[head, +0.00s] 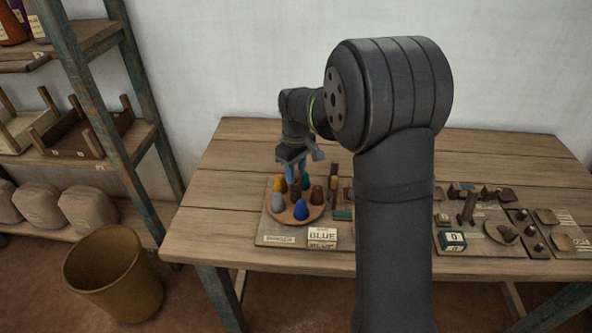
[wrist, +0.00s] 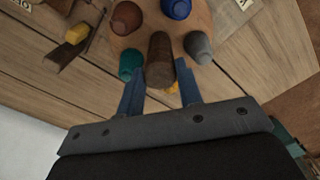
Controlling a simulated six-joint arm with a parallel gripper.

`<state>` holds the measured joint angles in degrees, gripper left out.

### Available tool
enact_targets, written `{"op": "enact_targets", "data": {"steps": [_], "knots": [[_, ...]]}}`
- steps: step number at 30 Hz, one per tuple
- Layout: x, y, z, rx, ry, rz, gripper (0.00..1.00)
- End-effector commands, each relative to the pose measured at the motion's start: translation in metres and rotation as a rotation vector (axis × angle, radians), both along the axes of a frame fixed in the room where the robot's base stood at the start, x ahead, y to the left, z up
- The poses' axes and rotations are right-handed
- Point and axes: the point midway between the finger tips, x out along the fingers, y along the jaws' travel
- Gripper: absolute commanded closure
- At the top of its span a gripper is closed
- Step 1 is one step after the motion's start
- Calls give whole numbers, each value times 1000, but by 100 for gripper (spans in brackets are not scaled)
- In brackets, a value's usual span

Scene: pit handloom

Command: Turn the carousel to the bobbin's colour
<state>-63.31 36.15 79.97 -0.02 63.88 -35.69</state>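The carousel (head: 283,218) is a round wooden disc on the left part of the table. Cones stand around its rim: blue (head: 301,210) at the front, grey (head: 277,202) at left, yellow (head: 281,185) at back left, brown (head: 317,195) at right, teal (head: 305,181) at the back. A brown central post (wrist: 160,58) rises among them. My gripper (wrist: 160,70) is open over the carousel's back, its blue fingers apart on either side of the post in the wrist view. I cannot tell whether they touch it. A "BLUE" card (head: 322,235) stands in front.
A small label (head: 279,239) lies left of the card. Tools and small parts, including a teal block marked 0 (head: 452,241), lie at the right. My arm hides the table's middle. A shelf (head: 95,160) and a basket (head: 112,270) stand at left.

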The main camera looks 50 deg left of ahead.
Motion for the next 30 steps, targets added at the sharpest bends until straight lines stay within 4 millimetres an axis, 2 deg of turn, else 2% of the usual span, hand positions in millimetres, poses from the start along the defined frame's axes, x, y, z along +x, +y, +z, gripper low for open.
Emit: {"op": "enact_targets", "data": {"steps": [1, 3, 4, 17, 30], "knots": [[0, 0, 0, 0, 0, 0, 83], [0, 0, 0, 0, 0, 0, 96], [0, 0, 0, 0, 0, 0, 100], [0, 0, 1, 1, 0, 78, 100], [0, 0, 1, 1, 0, 441, 100]]}}
